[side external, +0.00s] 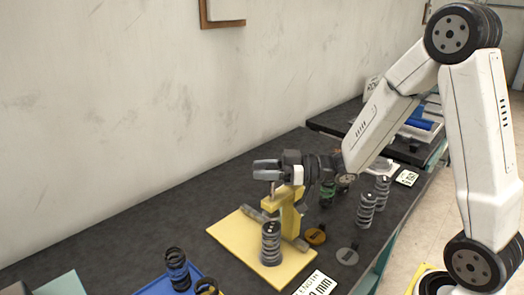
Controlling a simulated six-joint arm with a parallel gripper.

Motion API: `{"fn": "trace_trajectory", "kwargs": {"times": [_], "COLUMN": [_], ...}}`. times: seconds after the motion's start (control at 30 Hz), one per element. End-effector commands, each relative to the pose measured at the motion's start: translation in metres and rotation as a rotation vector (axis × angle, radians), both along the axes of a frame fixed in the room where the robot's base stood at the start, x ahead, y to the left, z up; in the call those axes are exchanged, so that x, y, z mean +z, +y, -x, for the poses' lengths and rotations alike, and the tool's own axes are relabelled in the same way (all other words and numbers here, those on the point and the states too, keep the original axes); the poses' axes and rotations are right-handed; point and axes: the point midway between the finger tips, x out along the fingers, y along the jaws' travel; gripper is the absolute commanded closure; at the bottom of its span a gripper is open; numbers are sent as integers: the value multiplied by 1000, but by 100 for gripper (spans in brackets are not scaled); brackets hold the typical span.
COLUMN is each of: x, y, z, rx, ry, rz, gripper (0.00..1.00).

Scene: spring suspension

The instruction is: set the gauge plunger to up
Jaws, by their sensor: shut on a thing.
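The yellow gauge stand (289,218) rises from a pale yellow base plate (232,236) on the dark bench. A grey coil spring (270,244) stands upright on the plate, in front of the gauge and below my gripper. A grey bar lies across the plate behind it.
Grey springs (366,211) and a green-and-black spring (327,196) stand to the right. An orange disc (315,236), a grey disc (347,256) and a white label (318,284) lie near the front edge. A blue tray (208,272) with dark springs is front left.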

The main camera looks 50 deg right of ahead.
Motion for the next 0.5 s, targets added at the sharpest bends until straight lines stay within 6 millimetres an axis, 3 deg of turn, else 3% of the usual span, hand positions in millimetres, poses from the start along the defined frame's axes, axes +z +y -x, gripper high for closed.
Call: {"fn": "trace_trajectory", "kwargs": {"times": [0.33,0.37,0.43,0.5], "x": [7,7,7,6], "y": [-1,-1,-1,0], "z": [-2,-2,-1,-1], "rx": [-1,-1,0,0], "ry": [-14,-15,-13,-11], "rz": [-4,-4,-4,-3], "gripper": [100,46,24,19]}}
